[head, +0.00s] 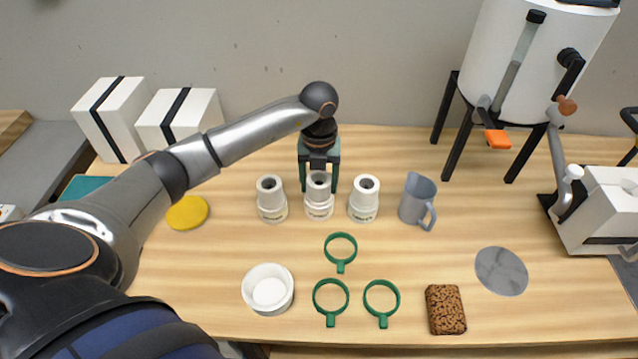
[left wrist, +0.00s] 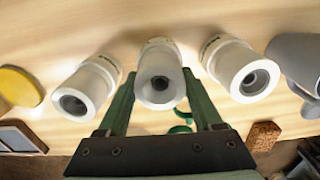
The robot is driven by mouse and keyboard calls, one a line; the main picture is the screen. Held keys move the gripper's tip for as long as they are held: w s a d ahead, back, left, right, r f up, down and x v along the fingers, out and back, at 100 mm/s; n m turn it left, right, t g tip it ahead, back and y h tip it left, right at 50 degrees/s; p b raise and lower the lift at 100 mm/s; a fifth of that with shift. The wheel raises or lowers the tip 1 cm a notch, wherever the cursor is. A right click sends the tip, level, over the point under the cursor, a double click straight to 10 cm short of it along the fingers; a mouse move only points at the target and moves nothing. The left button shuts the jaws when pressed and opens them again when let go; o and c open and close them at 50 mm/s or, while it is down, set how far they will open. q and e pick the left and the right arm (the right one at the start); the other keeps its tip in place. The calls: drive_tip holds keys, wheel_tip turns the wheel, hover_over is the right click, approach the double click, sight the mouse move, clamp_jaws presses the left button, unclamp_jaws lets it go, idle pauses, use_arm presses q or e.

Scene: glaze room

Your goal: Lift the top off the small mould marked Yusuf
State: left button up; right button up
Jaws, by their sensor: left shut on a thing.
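Three small white two-part moulds stand in a row: a left one (head: 271,200), a middle one (head: 318,200) and a right one (head: 364,200). Each has a narrow top with a round hole, above a wider base. Dark marks show on the bases, too small to read surely, so I cannot tell which says Yusuf. My left gripper (head: 319,178) reaches the middle mould from behind and is shut on its top. In the left wrist view its green fingers flank that top (left wrist: 160,78). I cannot tell whether the top is clear of its base. My right gripper is not in view.
Three green rings with handles (head: 341,266), a white bowl (head: 268,308), a brown speckled block (head: 445,310) and a grey disc (head: 501,271) lie in front. A grey jug (head: 417,200) stands right of the moulds. A yellow disc (head: 187,212) lies left.

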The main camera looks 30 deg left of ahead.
use_arm(q)
drive_tip(key=shift+r, duration=0.4)
wheel_tip(320, 180, up, 2)
drive_tip(key=shift+d+r+b, duration=0.1)
drive_tip(key=shift+r+b, duration=0.1)
drive_tip(key=shift+b, duration=0.1)
drive_tip(key=s+d+r, duration=0.9)
drive_tip(key=s, duration=0.1)
drive_tip(key=shift+s+d+r, duration=0.15)
drive_tip(key=shift+d+r, duration=0.05)
drive_tip(key=shift+r, duration=0.05)
